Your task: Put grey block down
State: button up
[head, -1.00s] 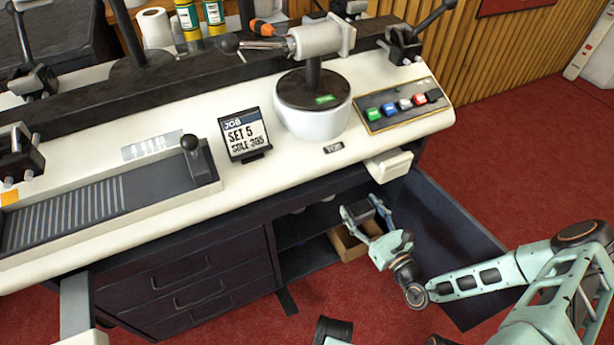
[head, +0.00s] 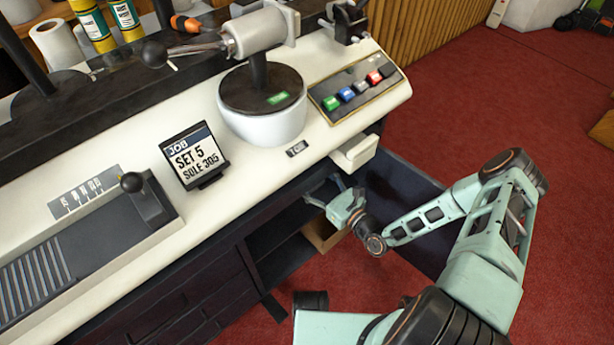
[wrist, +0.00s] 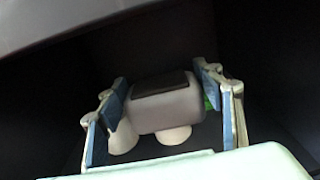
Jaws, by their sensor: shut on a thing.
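The grey block (wrist: 168,108) shows in the wrist view as a rounded grey body with a dark patch on top. It lies between the two blue-padded fingers of my gripper (wrist: 165,92), which is shut on it. In the head view my gripper (head: 330,192) reaches into the dark open front of the bench, below the counter edge. The block cannot be made out there. Pale rounded shapes and a bit of green show close by the block in the wrist view; whether they touch it I cannot tell.
The bench counter (head: 228,200) overhangs the opening. A cardboard box (head: 325,234) sits low inside it, beside my wrist. A job sign (head: 195,158) and a button panel (head: 355,88) are on the counter.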

jog(key=w+d+f+b, duration=0.1)
jog(key=w+f, duration=0.1)
jog(key=w, duration=0.1)
jog(key=w+d+f+b, duration=0.2)
jog(key=f, duration=0.1)
jog(key=w+d+f+b, duration=0.1)
jog(key=w+f, duration=0.1)
jog(key=w, duration=0.1)
jog(key=shift+w+d+f+b, duration=0.15)
jog(key=shift+w+f+b, duration=0.15)
jog(key=shift+f+b, duration=0.1)
jog(key=shift+w+f, duration=0.1)
jog(key=shift+f, duration=0.05)
jog(key=shift+w+d+f+b, duration=0.15)
jog(key=shift+f+b, duration=0.6)
jog(key=shift+f, duration=0.85)
jog(key=shift+f, duration=0.15)
jog(key=o, duration=1.2)
jog(key=shift+o, duration=0.2)
